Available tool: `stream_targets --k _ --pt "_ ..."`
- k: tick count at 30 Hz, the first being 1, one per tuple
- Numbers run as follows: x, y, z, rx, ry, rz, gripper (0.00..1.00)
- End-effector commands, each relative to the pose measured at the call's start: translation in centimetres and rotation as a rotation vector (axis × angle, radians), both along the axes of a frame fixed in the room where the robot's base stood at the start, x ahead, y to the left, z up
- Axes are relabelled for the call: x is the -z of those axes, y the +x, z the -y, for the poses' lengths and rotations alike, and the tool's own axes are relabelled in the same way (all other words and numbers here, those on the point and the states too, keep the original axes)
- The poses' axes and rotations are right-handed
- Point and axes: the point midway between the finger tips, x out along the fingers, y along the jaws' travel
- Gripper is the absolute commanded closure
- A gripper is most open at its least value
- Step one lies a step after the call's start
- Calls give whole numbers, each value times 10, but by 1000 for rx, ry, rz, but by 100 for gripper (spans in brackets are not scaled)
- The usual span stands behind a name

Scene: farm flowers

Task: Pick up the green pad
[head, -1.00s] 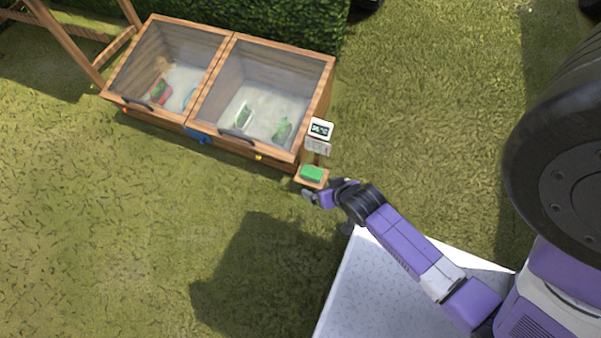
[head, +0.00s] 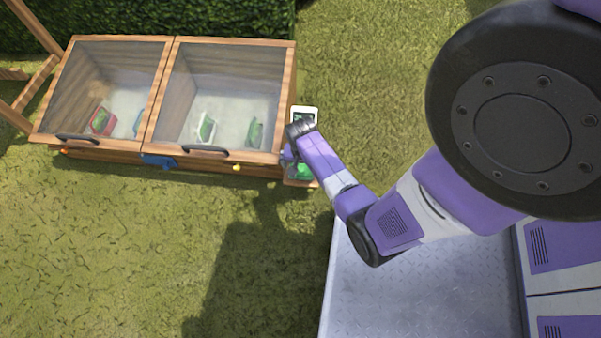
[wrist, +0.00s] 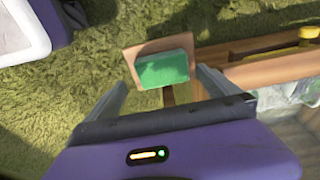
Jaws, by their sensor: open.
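The green pad (wrist: 163,69) lies on a small wooden shelf (wrist: 129,57) in the wrist view. My gripper (wrist: 160,88) is open, with one finger to each side of the pad's near edge. I see no contact between the fingers and the pad. In the head view the pad (head: 303,170) is partly hidden by my arm, beside the right end of the wooden box. My gripper (head: 287,158) is mostly hidden there behind my own wrist.
A wooden box with two glass lids (head: 222,97) stands just left of the shelf, with plants in trays inside. A yellow-topped peg (wrist: 308,33) is on the box edge. Open grass lies in front.

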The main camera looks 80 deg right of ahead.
Motion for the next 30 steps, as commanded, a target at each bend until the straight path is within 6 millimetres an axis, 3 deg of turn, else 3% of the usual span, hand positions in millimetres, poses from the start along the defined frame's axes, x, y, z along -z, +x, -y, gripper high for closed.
stream_targets --k 10,19,28,30 --pt "44 5 7 -1 0 0 0" --pt "47 6 8 -1 -1 1 0" --pt "47 5 8 -1 -1 1 57" --pt "47 5 8 -1 -1 1 57"
